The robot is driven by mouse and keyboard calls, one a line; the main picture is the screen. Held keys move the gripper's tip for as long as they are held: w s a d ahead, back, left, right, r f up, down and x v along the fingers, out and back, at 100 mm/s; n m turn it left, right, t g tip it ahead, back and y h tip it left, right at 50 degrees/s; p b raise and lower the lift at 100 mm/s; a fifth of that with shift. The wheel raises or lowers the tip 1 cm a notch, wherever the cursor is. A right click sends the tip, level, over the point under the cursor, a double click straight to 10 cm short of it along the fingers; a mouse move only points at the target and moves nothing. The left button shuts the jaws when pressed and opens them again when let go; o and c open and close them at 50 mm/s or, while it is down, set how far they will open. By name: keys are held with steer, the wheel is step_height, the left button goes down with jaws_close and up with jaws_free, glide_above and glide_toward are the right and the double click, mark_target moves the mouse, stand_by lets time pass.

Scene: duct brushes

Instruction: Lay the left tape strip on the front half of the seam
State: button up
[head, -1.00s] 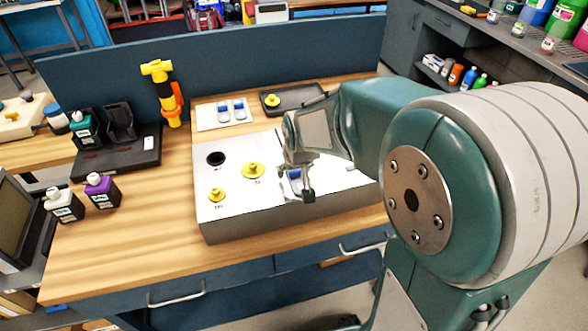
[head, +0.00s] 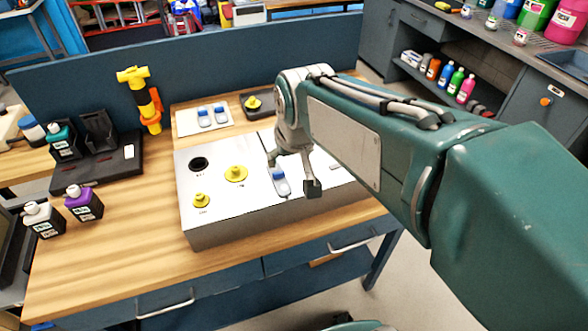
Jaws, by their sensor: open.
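A silver strip with a blue end (head: 280,182) lies on the top of the pale metal box (head: 215,215), toward its front. A thin dark line, apparently the seam (head: 263,141), shows on the box top behind the strip; how well the strip lines up with it is hard to tell. My gripper (head: 292,174) is open over the box, its fingers around or just above the strip; contact cannot be told. Two similar blue-and-silver strips, the left one (head: 204,117) and the right one (head: 220,113), lie side by side on a white card (head: 185,125) behind the box.
Yellow knobs (head: 235,174) and a dark round hole (head: 198,164) are on the box top. A dark tray (head: 247,106) with a yellow part lies behind. A yellow-orange tool (head: 140,95), a black stand (head: 115,165) and bottles (head: 83,203) stand left. The front-left bench is clear.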

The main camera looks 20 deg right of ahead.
steer(key=s, duration=1.2)
steer(key=shift+s+f+t, duration=0.35)
steer(key=shift+s+t, duration=0.05)
